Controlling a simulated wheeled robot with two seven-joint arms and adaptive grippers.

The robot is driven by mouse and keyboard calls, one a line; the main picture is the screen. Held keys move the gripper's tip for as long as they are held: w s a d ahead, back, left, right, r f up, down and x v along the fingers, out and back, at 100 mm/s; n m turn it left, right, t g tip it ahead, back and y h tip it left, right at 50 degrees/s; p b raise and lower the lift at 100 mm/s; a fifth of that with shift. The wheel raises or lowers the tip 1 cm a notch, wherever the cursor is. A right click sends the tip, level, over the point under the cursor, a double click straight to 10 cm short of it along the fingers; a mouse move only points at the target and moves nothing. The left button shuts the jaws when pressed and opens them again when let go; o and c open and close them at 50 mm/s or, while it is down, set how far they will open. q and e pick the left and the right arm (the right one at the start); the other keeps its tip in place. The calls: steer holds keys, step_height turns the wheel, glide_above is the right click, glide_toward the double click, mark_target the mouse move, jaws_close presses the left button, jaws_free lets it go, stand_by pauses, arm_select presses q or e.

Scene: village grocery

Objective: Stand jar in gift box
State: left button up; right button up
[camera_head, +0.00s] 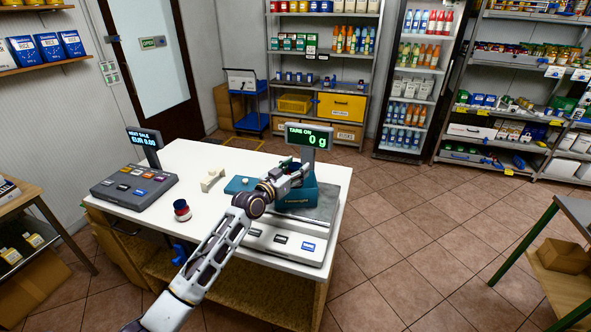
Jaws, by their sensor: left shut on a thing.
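A teal gift box (298,198) stands open on the scale at the right part of the white counter. A flat teal piece (238,186), which looks like its lid, lies to its left. My left gripper (297,174) is over the box, shut on a dark-topped jar (291,166) that is mostly hidden by the fingers and box wall. I cannot tell whether the jar touches the box floor. Another small jar (182,210), with a dark blue lid and red and white sides, stands on the counter's left part. My right gripper is out of view.
The scale display (309,137) reads "TARE ON" and 0 g, and stands behind the box. A grey till (137,188) is at the counter's left, a small cream object (211,180) near its middle.

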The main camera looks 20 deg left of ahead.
arm_select(q)
steer(key=shift+f+b, duration=0.4)
steer(key=shift+f, duration=0.1)
steer(key=o, duration=1.3)
steer(key=shift+c, duration=0.2)
steer(key=shift+r+p, duration=0.5)
steer(key=shift+r, duration=0.15)
steer(key=shift+v, duration=0.8)
steer(key=b+v, duration=0.2)
steer(key=v, duration=0.8)
steer(key=shift+s, duration=0.25)
